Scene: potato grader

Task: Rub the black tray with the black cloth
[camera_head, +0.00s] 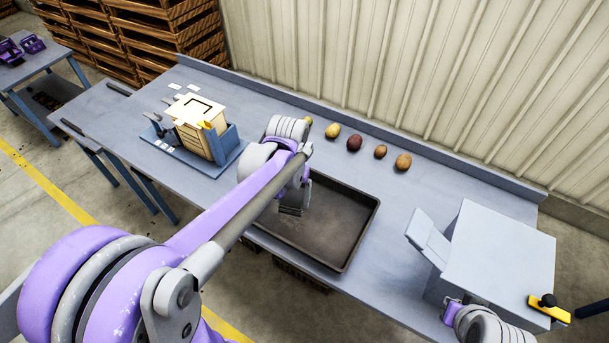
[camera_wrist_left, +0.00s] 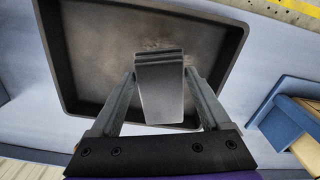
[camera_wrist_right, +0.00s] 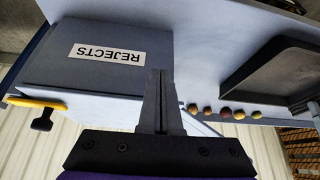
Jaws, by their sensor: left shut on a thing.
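The black tray (camera_head: 338,232) lies on the grey-blue bench, with dark smudges on its floor. It fills the upper part of the left wrist view (camera_wrist_left: 95,60). My left gripper (camera_head: 291,208) is over the left part of the tray. In the left wrist view its fingers are shut on the folded black cloth (camera_wrist_left: 160,95), which points down to the tray floor. I cannot tell for sure whether the cloth touches it. My right gripper (camera_wrist_right: 162,95) is empty, its fingers together, by the grey box at the right end.
Several potatoes (camera_head: 354,143) lie in a row behind the tray. The grey box (camera_head: 500,250), labelled REJECTS in the right wrist view, stands right of the tray. A wooden box (camera_head: 197,128) in a blue holder (camera_head: 222,147) stands left.

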